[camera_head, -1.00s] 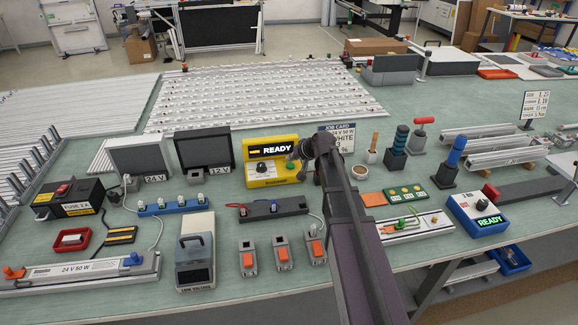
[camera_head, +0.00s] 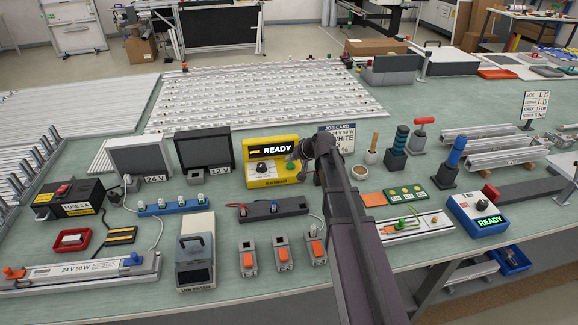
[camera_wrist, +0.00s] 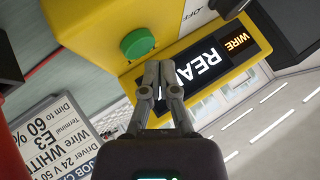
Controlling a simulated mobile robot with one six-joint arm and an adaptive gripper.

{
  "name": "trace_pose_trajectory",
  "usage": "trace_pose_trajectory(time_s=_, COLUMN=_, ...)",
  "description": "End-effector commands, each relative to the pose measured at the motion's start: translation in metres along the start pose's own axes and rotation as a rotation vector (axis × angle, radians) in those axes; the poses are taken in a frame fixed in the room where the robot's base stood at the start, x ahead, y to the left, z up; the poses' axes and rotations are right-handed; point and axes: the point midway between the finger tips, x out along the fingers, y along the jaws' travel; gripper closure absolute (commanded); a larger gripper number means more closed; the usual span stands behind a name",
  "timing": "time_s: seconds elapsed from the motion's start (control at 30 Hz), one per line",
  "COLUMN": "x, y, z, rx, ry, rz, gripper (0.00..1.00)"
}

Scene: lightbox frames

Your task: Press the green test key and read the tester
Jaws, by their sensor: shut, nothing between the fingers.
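The yellow tester (camera_head: 256,182) stands at the middle of the bench, with a dial and a lit display (camera_head: 278,148) reading READY. In the wrist view its display (camera_wrist: 208,65) shows READY and an orange WIRE label. The round green key (camera_wrist: 138,43) sits on the yellow face beside the display. My gripper (camera_wrist: 160,66) is shut and empty, its fingertips in front of the yellow face close to the green key. They appear beside the key in the picture; I cannot tell whether they touch the face. In the head view my arm partly hides the tester's right side.
A job card (camera_head: 343,132) stands behind my arm; the wrist view shows its text (camera_wrist: 62,140). A blue unit (camera_head: 478,214) at the right also reads READY. Lamp boxes (camera_head: 203,150) stand left of the tester.

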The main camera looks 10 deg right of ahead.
Motion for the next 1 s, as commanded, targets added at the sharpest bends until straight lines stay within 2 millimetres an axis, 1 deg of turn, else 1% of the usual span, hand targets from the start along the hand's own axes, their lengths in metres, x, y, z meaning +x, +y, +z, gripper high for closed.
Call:
trace_pose_trajectory(time_s=0.33, x=0.006, y=0.0042, z=0.0043, rx=0.0, ry=0.0, rz=0.0, gripper=1.0)
trace_pose_trajectory(time_s=1.0, x=0.0073, y=0.0048, z=0.0052, rx=0.0, ry=0.0, rz=0.0, gripper=1.0)
